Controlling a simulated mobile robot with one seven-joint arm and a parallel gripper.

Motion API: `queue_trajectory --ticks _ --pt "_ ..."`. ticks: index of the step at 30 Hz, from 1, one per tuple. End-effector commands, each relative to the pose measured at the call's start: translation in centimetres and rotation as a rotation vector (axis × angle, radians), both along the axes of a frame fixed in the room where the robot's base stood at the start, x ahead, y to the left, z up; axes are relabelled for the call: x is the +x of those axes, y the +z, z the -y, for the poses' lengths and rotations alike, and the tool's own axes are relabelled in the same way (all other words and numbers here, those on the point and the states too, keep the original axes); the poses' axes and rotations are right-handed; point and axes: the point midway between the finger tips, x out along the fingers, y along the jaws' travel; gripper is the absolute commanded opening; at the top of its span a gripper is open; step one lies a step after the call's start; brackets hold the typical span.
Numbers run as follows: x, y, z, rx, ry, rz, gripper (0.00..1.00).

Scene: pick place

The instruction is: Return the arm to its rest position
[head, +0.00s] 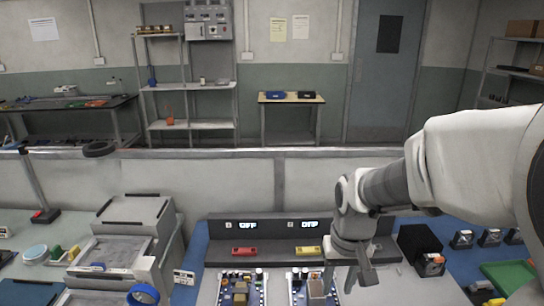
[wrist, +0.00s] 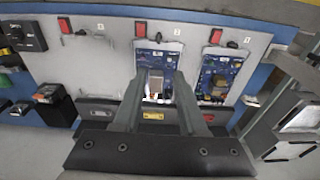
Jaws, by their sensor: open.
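My gripper (head: 349,274) hangs down from my arm on the right side of the head view, over the workbench near the right-hand circuit board (head: 300,290). In the wrist view my gripper (wrist: 158,80) has its two fingers spread apart, with nothing held between them. That board (wrist: 152,58) lies below and beyond the fingers in the wrist view, partly hidden by them. A second blue board (head: 239,291) lies to its left in the head view; it also shows at the right of the wrist view (wrist: 222,68).
Grey trays (head: 125,222) stand at left, a black box (head: 419,243) and a green tray (head: 508,274) at right. A low wall (head: 235,182) runs behind the bench.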

Motion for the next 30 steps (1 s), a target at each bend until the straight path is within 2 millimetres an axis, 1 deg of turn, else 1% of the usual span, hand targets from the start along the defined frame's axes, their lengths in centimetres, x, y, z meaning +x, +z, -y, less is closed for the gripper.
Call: queue_trajectory --ticks 1,6,12,15,18,21,25,30 --pt "-0.8 1.5 0.0 0.002 0.001 0.037 0.41" --pt "-3.6 5.2 0.0 0.005 0.004 0.131 0.41" --pt "-7.3 8.4 0.0 0.001 0.008 0.242 0.41" --pt "-9.1 9.6 0.0 -0.003 0.009 0.295 0.41" --pt "-10.6 10.3 0.1 -0.008 0.010 0.338 0.41" --pt "-11.6 10.7 0.1 -0.011 0.010 0.368 0.41" --pt "-12.4 10.9 0.1 -0.013 0.010 0.389 0.41" --pt "-12.5 10.9 0.1 -0.014 0.010 0.392 0.41"
